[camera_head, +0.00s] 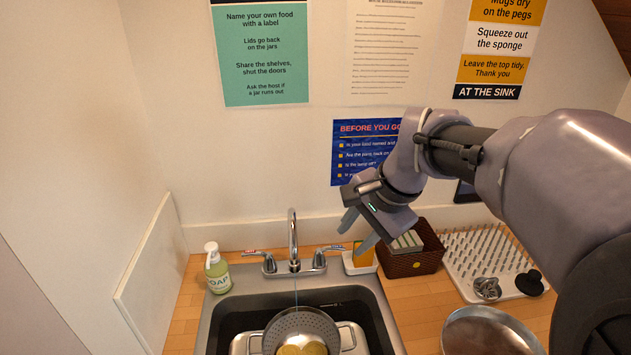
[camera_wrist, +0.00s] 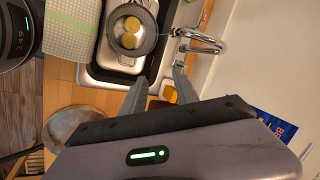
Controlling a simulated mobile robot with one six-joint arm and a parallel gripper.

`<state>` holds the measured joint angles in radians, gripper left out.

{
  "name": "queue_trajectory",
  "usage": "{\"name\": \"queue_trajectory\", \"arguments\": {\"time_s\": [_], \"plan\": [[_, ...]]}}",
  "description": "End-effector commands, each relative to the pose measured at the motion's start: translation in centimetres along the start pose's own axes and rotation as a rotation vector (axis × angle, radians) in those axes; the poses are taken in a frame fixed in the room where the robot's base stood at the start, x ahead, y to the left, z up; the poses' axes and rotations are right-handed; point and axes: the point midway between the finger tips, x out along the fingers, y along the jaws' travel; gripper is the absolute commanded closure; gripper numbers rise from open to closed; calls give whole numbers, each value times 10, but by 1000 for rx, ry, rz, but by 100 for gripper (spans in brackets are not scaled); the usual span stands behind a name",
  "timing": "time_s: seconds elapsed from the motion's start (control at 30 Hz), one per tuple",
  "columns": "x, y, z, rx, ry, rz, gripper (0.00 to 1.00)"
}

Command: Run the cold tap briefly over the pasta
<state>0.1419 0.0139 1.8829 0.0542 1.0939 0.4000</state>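The chrome tap (camera_head: 293,245) stands behind the sink, with a left lever (camera_head: 260,254) by a red label and a right lever (camera_head: 325,254). A thin line like a water stream hangs from its spout. A perforated colander (camera_head: 303,322) holding yellow pasta (camera_head: 314,349) sits below, in a steel basin in the dark sink; the pasta also shows in the wrist view (camera_wrist: 131,32). My gripper (camera_head: 359,232) is open and empty, above and right of the right lever. Its fingers (camera_wrist: 160,84) show apart in the wrist view. Contact with the lever is not visible.
A soap bottle (camera_head: 217,269) stands left of the sink. Right of the tap are a sponge tray (camera_head: 360,263), a brown basket (camera_head: 411,263), a white peg rack (camera_head: 472,248) and a pan (camera_head: 488,333). A checked cloth (camera_wrist: 70,28) lies beside the sink. The wall is close behind.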

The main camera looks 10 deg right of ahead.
Motion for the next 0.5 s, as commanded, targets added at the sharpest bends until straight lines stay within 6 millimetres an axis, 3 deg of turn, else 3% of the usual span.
{"name": "queue_trajectory", "arguments": {"time_s": [0.03,0.1,0.2,0.33,0.5], "plan": [[-1,-28,-32,110,-27,21,64],[22,-53,-75,278,-61,37,64],[61,-69,-125,485,-102,60,64],[103,-68,-163,662,-135,82,64],[130,-63,-174,733,-149,90,64]]}}
